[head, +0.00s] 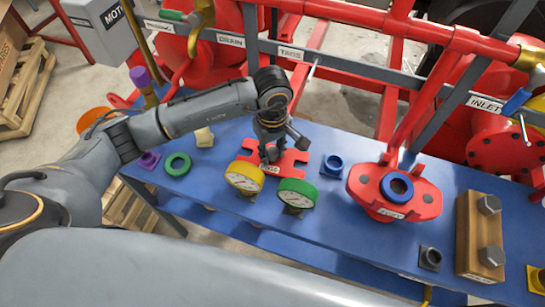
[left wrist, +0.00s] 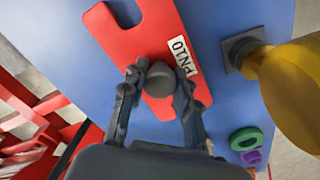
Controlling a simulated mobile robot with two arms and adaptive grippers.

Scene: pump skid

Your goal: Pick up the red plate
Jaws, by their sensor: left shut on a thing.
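The red plate (head: 290,163) is flat, with notched ends and a white label. It is at the middle of the blue bench, and cannot be told as touching it or just above. In the left wrist view the plate (left wrist: 120,42) shows a "PN10" label and a grey round knob (left wrist: 160,78). My left gripper (head: 269,154) comes down over the plate from above. In the left wrist view its fingers (left wrist: 158,84) are shut on the knob, one on each side. My right gripper is not in view.
A yellow gauge (head: 245,177) and a green gauge (head: 297,193) stand close in front of the plate. A green ring (head: 177,164) lies left, a blue fitting (head: 333,165) right. A red flange with a blue ring (head: 397,186) and red pipework stand further right and behind.

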